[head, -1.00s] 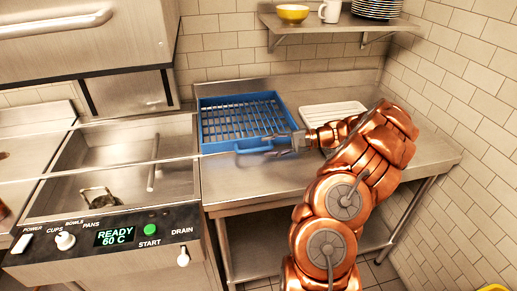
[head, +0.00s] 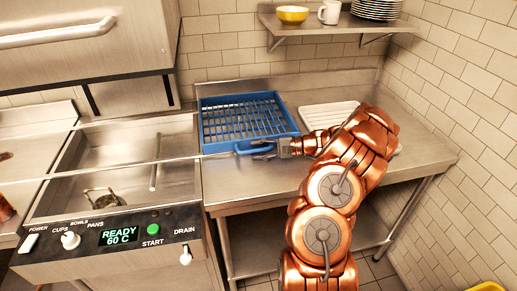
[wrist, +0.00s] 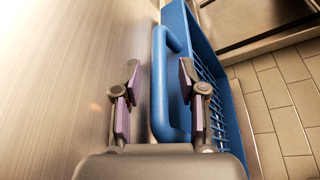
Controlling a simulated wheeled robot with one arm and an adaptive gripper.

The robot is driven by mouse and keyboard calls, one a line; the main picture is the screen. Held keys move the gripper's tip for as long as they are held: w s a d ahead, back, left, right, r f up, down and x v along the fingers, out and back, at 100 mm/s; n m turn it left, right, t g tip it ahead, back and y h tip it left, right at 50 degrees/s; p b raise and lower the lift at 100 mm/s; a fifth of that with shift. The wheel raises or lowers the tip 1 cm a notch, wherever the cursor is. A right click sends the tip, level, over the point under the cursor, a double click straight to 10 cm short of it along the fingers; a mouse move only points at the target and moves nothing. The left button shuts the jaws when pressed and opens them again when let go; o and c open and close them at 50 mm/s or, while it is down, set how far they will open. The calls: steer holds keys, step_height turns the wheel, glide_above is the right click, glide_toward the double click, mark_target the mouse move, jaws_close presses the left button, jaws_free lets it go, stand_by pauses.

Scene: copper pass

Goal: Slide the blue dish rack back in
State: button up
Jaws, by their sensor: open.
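The blue dish rack (head: 243,117) sits on the steel counter, left of centre in the head view, with its handle toward the front. In the wrist view the rack (wrist: 212,75) runs along the right, and its blue handle (wrist: 159,90) stands between my fingers. My gripper (wrist: 155,85) is open, with a finger on each side of the handle and gaps visible to both. In the head view my gripper (head: 268,151) is at the rack's front edge by the handle. Its fingertips are small there.
A white ridged tray (head: 330,116) lies right of the rack. A steel sink (head: 130,160) with a control panel (head: 120,236) is at the left. A shelf (head: 335,22) with a yellow bowl (head: 292,14), mug and plates hangs above. The counter front (head: 240,187) is clear.

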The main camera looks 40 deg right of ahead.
jaws_close()
stand_by(0.4)
stand_by(0.4)
